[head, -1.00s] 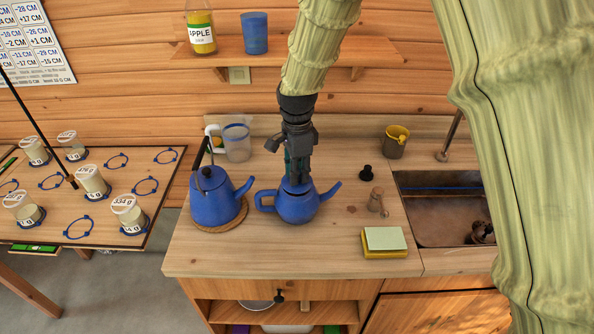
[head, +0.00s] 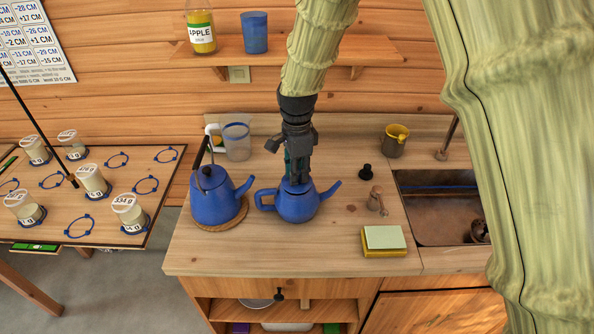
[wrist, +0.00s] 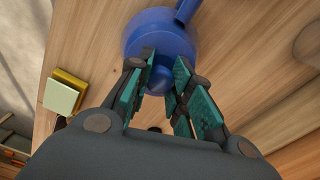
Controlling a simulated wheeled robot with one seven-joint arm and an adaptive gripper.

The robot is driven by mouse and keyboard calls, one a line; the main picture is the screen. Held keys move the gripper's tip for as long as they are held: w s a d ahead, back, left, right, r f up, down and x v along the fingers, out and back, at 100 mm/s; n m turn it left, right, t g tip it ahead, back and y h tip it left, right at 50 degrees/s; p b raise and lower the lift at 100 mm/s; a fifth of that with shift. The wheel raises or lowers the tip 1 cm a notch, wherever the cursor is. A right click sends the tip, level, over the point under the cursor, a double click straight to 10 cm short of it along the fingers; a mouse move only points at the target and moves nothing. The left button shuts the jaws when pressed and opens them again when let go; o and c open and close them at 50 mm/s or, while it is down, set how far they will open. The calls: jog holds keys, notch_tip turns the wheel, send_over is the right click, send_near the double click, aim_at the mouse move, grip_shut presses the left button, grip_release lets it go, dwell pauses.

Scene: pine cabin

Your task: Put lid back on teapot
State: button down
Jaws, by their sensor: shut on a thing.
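The blue teapot (head: 297,207) stands upright on the wooden counter, its handle to the left and its spout to the right. My gripper (head: 297,180) points straight down over the teapot's top. In the wrist view, its teal-padded fingers (wrist: 162,88) are shut on the blue lid's round knob (wrist: 160,78), with the teapot's rounded blue body (wrist: 143,35) just behind. The lid is at the teapot's mouth. The fingers hide its rim, so I cannot tell whether it sits fully down.
A blue kettle (head: 213,205) stands close left on a round mat. A clear jug (head: 237,142) is behind it. To the right are a black stopper (head: 366,173), a small wooden item (head: 376,199), a sponge stack (head: 384,239), a yellow-rimmed cup (head: 394,145) and the sink (head: 438,222).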

jog(key=shift+p, duration=0.3)
dwell(0.6)
jog(key=c, duration=0.7)
grip_release()
jog(key=shift+r, duration=0.1)
jog(key=shift+r+p, duration=2.85)
jog(key=shift+r, duration=0.55)
grip_shut()
